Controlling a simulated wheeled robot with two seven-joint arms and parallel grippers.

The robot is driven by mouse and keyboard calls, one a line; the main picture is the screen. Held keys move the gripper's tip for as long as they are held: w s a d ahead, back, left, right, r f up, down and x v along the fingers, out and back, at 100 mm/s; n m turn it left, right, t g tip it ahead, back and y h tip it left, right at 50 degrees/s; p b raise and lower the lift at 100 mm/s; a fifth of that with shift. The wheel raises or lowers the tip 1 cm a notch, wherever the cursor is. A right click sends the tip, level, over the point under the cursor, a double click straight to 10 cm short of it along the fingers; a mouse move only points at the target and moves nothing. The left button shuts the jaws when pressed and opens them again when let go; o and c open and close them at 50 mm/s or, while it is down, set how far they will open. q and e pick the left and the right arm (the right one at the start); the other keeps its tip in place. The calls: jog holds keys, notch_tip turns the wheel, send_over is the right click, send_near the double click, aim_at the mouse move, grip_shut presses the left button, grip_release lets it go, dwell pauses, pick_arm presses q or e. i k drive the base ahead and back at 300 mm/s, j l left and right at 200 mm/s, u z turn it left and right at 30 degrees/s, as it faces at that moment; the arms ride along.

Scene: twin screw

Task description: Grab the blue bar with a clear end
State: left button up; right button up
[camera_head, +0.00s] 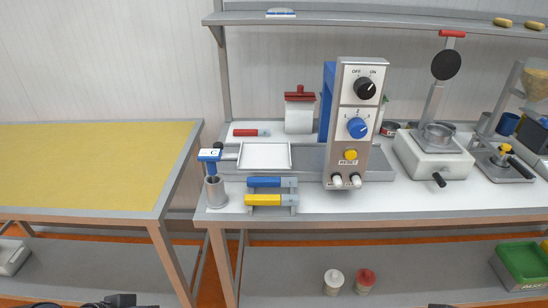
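The blue bar (265,182) has a pale clear end at its right. It lies level on the upper part of a small grey rack near the front left edge of the white bench. A yellow bar (263,200) with a similar pale end lies just below it on the same rack. My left gripper (120,301) shows only as dark parts at the bottom edge, far left of and below the blue bar; its fingers are not clear. A small dark part at the bottom right may belong to my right arm; no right gripper can be made out.
A red bar (245,132) lies behind a white tray (264,156). A grey cup (215,194) holding a blue-topped tool stands left of the rack. A control panel (357,120) with knobs rises to the right. The yellow-topped table (90,168) at left is clear.

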aim_at(251, 182)
jog(key=i+u, duration=0.2)
jog(key=u, duration=0.15)
jog(key=i+u, duration=0.25)
jog(key=u, duration=0.15)
jog(key=i+l+u, duration=0.1)
jog(key=u, duration=0.25)
jog(key=i+l, duration=0.05)
jog(key=i, duration=0.05)
